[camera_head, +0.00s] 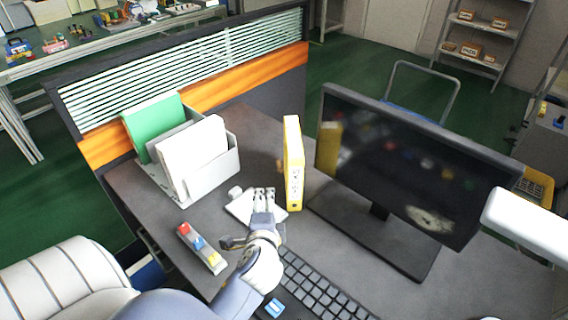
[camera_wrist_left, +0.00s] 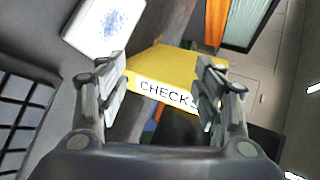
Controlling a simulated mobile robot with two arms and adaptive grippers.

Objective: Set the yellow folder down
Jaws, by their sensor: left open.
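The yellow folder (camera_head: 293,165) stands upright on the grey desk (camera_head: 225,265), left of the monitor, with its lettered spine facing me. My left gripper (camera_head: 264,190) is open and empty, just left of the folder's lower part. In the left wrist view the folder (camera_wrist_left: 168,62) lies ahead, between and beyond the two spread fingers (camera_wrist_left: 160,95), with CHECKS lettering on its spine. The right fingertip overlaps the end of the lettering. A gap shows between folder and fingers in the head view. My right gripper is not in view.
A monitor (camera_head: 400,165) stands right of the folder and a keyboard (camera_head: 320,290) lies in front. A grey file holder (camera_head: 210,175) with a green folder and white papers stands left. A white pad (camera_head: 240,208) and a block with coloured pieces (camera_head: 202,250) lie near my gripper.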

